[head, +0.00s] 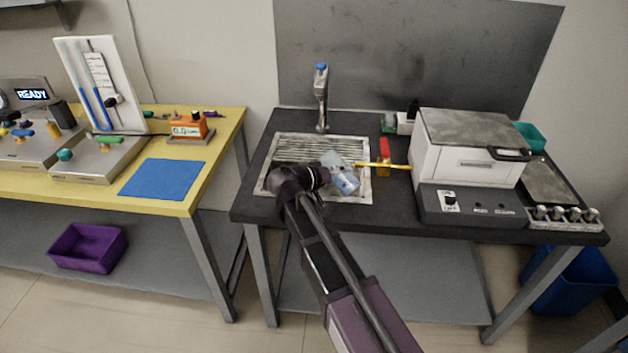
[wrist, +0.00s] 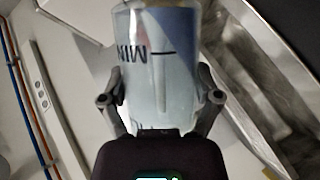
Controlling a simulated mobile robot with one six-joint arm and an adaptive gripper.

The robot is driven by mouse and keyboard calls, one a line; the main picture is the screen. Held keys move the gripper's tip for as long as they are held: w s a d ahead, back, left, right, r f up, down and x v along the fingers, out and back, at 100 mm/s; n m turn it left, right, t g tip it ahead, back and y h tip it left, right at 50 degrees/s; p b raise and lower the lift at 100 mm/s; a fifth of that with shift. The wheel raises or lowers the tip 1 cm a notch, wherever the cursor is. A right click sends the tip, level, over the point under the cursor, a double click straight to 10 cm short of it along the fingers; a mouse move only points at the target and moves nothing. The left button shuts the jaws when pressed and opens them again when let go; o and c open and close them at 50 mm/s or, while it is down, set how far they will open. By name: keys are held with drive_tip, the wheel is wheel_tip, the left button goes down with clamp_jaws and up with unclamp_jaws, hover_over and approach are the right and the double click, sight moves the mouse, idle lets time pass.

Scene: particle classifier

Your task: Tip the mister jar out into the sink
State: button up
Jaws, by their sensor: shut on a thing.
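The mister jar (head: 343,178) is a clear jar with a blue part, tilted over the sink (head: 268,182) in the head view. In the wrist view the jar (wrist: 158,75) fills the middle, with dark upside-down lettering and a line on its side. My gripper (wrist: 160,98) is shut on the jar, one finger on each side. In the head view my arm reaches up from the bottom and ends over the sink's front left; the fingers are mostly hidden there. The jar's mouth and how much it holds cannot be told.
A faucet (head: 321,98) with a blue top stands behind the sink. A yellow rod (head: 385,166) and a red and yellow item (head: 384,155) lie to its right, near a white oven-like machine (head: 466,148). A yellow bench (head: 219,137) stands to the left, across a gap.

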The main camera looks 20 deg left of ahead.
sight(331, 163)
drive_tip(key=shift+f+n+h+b, duration=0.3)
drive_tip(key=shift+n+h+b, duration=0.3)
drive_tip(key=shift+n+b, duration=0.3)
idle(0.8)
drive_tip(key=shift+w+a+f+n+h+b, duration=0.25)
drive_tip(key=shift+a+n+h+b, duration=0.3)
drive_tip(key=shift+n+b, duration=0.25)
idle(0.5)
drive_tip(key=shift+w+a+r+n+h, duration=0.1)
drive_tip(key=shift+a+r+n+h, duration=0.15)
drive_tip(key=shift+r+n, duration=0.3)
drive_tip(key=shift+w+a+r+n+h, duration=0.1)
drive_tip(key=shift+r+n+h, duration=0.25)
drive_tip(key=shift+n, duration=0.3)
idle(1.0)
drive_tip(key=shift+w+a+r+n+t+h, duration=0.1)
drive_tip(key=shift+a+r+n+t+h, duration=0.25)
drive_tip(key=shift+n, duration=0.45)
drive_tip(key=shift+w+a+r+n+t+h, duration=0.1)
drive_tip(key=shift+a+r+n+t, duration=0.25)
drive_tip(key=shift+r+n, duration=0.35)
idle(1.3)
